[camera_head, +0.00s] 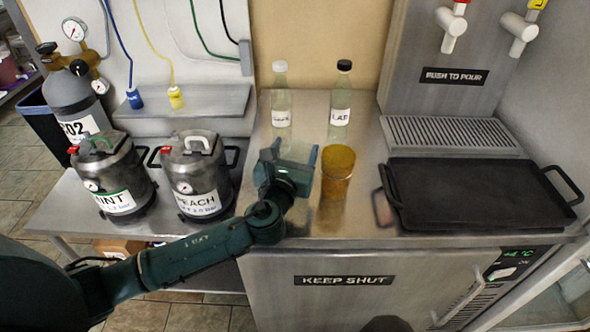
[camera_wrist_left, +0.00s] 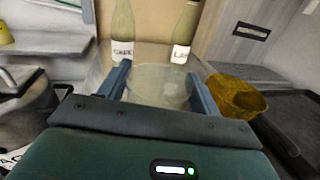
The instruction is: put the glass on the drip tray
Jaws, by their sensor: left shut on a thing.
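My left gripper (camera_head: 287,158) is over the steel counter, its fingers pointing toward the back. It is shut on a clear glass (camera_wrist_left: 160,84), which shows between the two fingers in the left wrist view. In the head view the gripper mostly hides this glass. An amber tumbler (camera_head: 338,170) stands upright just right of the gripper, apart from it; it also shows in the left wrist view (camera_wrist_left: 236,97). The drip tray (camera_head: 450,134) is a slotted metal grate below the taps at the back right, with nothing on it. My right gripper is not in view.
A black griddle tray (camera_head: 478,190) with handles lies in front of the drip tray. Two labelled bottles, one white-capped (camera_head: 281,105) and one black-capped (camera_head: 340,105), stand behind the gripper. Metal kegs labelled "MINT" (camera_head: 112,180) and "PEACH" (camera_head: 196,178) stand left.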

